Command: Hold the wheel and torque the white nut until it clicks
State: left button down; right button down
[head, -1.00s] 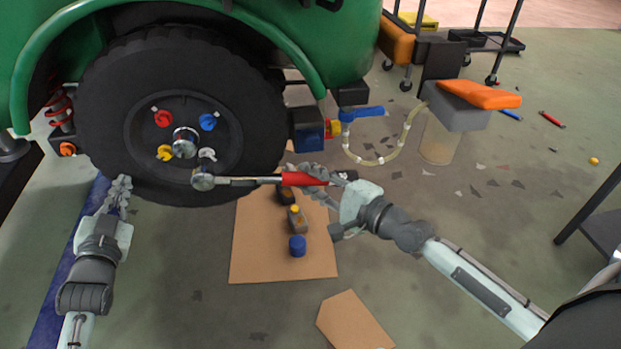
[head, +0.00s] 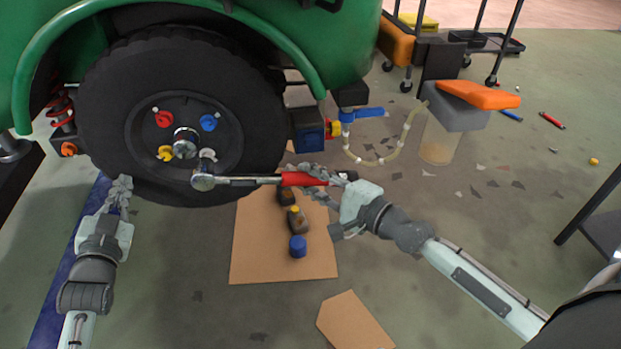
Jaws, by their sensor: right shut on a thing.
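The black wheel (head: 105,110) hangs under the green vehicle body. Around its hub (head: 185,142) sit a red nut (head: 163,119), a blue nut (head: 208,122), a yellow nut (head: 165,153) and a white nut (head: 207,156). My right gripper (head: 318,182) is shut on the red handle of a torque wrench (head: 245,181). The wrench lies about level, its round head (head: 203,183) just below and in front of the white nut. I cannot tell whether it is seated on it. My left gripper (head: 120,190) is at the tyre's lower left; its fingers look close together, contact unclear.
A cardboard sheet (head: 255,262) with bottles and a blue cap (head: 298,246) lies on the floor below. A blue valve and hose (head: 410,125) lead to a container (head: 440,140) at right. A dark table (head: 605,215) stands at far right.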

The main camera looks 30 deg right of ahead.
jog(key=shift+w+d, duration=0.2)
jog(key=shift+w, duration=0.05)
dwell(0.5)
jog(key=shift+w+d, duration=0.3)
jog(key=shift+w, duration=0.65)
dwell(2.4)
jog(key=shift+a, duration=0.1)
jog(key=shift+a+f+m+t, duration=0.1)
jog(key=shift+f+m+t, duration=0.2)
jog(key=shift+f, duration=0.2)
jog(key=shift+w+a+f+y, duration=0.1)
jog(key=shift+a+f+y, duration=0.1)
jog(key=shift+a+y, duration=0.1)
jog(key=shift+d+f+m, duration=0.1)
jog(key=shift+f+m, duration=0.2)
jog(key=shift+f, duration=0.15)
jog(key=w+a+f+m+t, duration=0.2)
jog(key=a+f+m+t, duration=0.2)
jog(key=f, duration=0.6)
jog(key=shift+a+f+m+t, duration=0.15)
jog(key=shift+a+m+t, duration=0.25)
jog(key=shift+a+m, duration=1.2)
